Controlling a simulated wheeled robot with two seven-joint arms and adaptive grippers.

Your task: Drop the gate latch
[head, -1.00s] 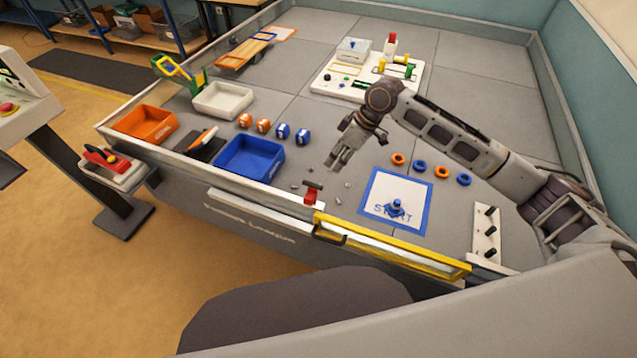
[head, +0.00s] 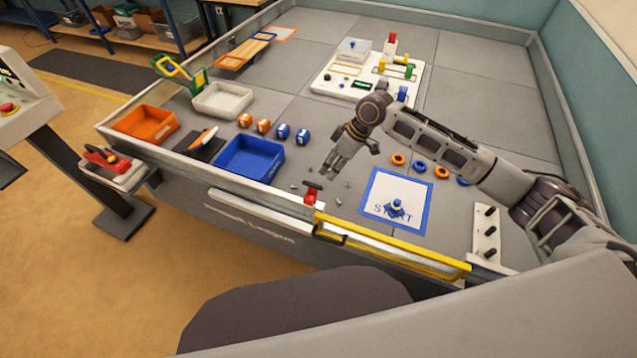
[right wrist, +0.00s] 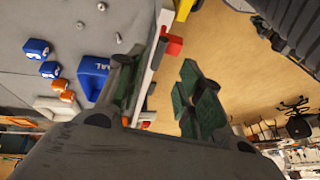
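The gate latch (head: 310,197) is a small red piece with a dark bar on top, on the table's front wall at the left end of the yellow gate (head: 395,246). The bar stands raised above the wall in the head view. My right gripper (head: 328,172) points down just above and behind the latch, apart from it. In the right wrist view its fingers (right wrist: 163,98) are spread with nothing between them, and the red latch (right wrist: 173,45) shows beyond them. My left gripper is not in view.
A blue bin (head: 250,158) stands left of the latch. Small grey bits lie on the table near the latch. A white START mat (head: 380,188) with a blue border and a blue piece lies to the right. A black-pegged white rack (head: 484,240) stands near the right corner.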

